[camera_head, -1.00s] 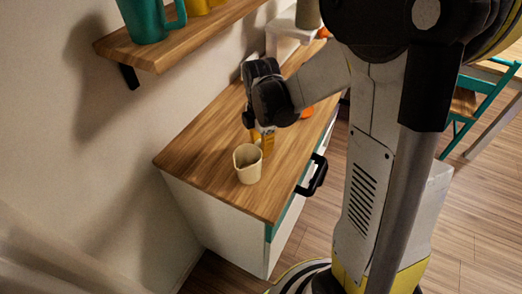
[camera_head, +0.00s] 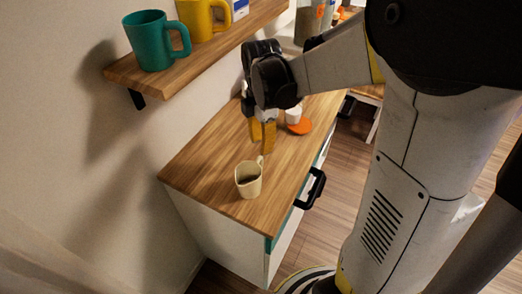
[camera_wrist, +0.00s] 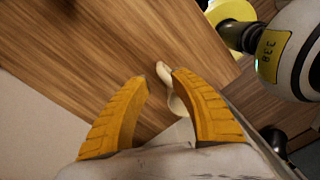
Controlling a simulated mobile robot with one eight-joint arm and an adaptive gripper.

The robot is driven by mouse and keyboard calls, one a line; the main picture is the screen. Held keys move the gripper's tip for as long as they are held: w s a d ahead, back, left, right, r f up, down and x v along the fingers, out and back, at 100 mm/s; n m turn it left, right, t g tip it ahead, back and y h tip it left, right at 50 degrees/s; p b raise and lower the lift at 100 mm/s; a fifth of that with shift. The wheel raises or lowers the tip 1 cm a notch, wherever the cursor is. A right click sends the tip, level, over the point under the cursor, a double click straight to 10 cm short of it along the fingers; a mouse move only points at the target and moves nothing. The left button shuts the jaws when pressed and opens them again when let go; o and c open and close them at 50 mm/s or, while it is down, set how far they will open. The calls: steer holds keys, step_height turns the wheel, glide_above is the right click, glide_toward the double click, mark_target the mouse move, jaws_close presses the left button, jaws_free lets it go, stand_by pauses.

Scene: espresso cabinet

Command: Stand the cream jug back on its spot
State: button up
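The cream jug (camera_head: 248,181) stands upright near the front end of the wooden cabinet top (camera_head: 212,160), with its handle on the side facing my gripper and a dark inside. My gripper (camera_head: 262,136) is above the wood, just beyond the jug and apart from it in the head view. Its two yellow fingers are spread, with nothing held between them. In the wrist view, my gripper (camera_wrist: 160,75) is open, and a cream piece of the jug (camera_wrist: 174,92) shows between and just below the fingertips. The rest of the jug is hidden there.
A white cup (camera_head: 293,114) and an orange disc (camera_head: 302,126) are behind my gripper to the right. A wall shelf (camera_head: 180,68) with a teal mug (camera_head: 150,45) and a yellow mug (camera_head: 195,20) overhangs at left. A black handle (camera_head: 312,188) sticks out of the cabinet front.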

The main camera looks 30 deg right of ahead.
step_height(320, 180, up, 2)
steer(key=s+a+r+m+t, duration=0.2)
steer(key=s+m, duration=0.3)
steer(key=m, duration=0.4)
steer(key=s+a+r+m+t, duration=0.3)
steer(key=s+r+m+t, duration=0.2)
steer(key=m, duration=0.4)
steer(key=shift+s+r+m+t, duration=0.2)
steer(key=shift+s+m+t, duration=0.1)
steer(key=shift+s, duration=0.3)
